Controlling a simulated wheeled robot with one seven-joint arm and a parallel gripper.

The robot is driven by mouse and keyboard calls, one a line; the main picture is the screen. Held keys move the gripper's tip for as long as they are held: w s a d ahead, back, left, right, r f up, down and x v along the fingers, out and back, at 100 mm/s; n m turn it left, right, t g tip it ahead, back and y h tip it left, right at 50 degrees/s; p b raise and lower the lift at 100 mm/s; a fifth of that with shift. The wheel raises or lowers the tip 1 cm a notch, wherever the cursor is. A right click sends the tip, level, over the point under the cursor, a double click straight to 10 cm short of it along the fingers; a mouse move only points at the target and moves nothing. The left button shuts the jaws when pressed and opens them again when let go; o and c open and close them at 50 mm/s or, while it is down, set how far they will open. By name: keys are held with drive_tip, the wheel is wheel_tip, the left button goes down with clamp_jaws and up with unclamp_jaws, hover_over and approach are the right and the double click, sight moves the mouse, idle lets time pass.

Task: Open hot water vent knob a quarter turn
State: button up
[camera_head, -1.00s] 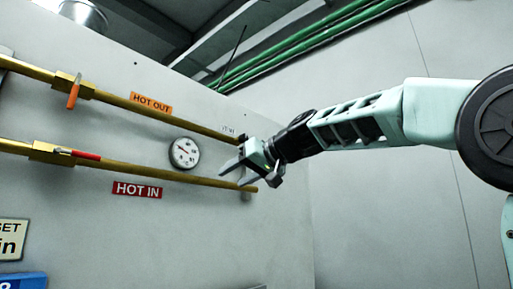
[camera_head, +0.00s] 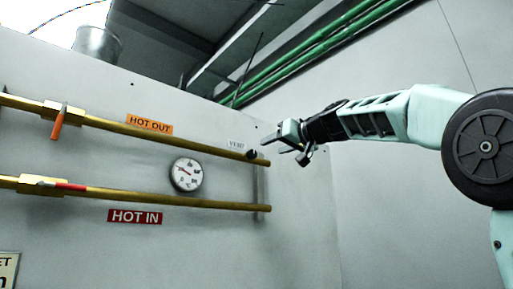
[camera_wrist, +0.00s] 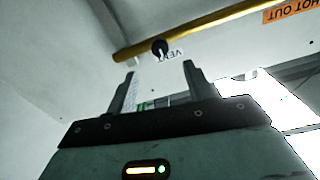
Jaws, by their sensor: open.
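The vent knob (camera_head: 251,154) is a small dark round knob at the right end of the upper brass pipe, just right of a small white VENT label (camera_head: 236,145). In the wrist view the knob (camera_wrist: 159,46) shows beyond the fingertips, with the label (camera_wrist: 172,56) beside it. My gripper (camera_head: 278,143) is open and empty. It is close to the pipe's right end, to the right of the knob and apart from it. In the wrist view the open fingers (camera_wrist: 159,68) point toward the pipe, with the knob ahead between their directions.
The upper pipe (camera_head: 185,141) has an orange HOT OUT sign (camera_head: 149,124) and an orange-handled valve (camera_head: 58,122). The lower pipe (camera_head: 170,199) has a red-handled valve (camera_head: 63,186) and a red HOT IN sign (camera_head: 135,216). A round gauge (camera_head: 186,174) sits between the pipes.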

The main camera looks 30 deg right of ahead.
sight(254, 154)
drive_tip(key=w+p, duration=0.1)
drive_tip(key=w, duration=0.2)
drive_tip(key=w+a+p, duration=0.1)
drive_tip(key=w+p, duration=0.1)
drive_tip(key=w, duration=0.1)
drive_tip(key=w+p, duration=0.1)
drive_tip(key=w, duration=0.2)
drive_tip(key=shift+w+a, duration=0.3)
drive_tip(key=c, duration=1)
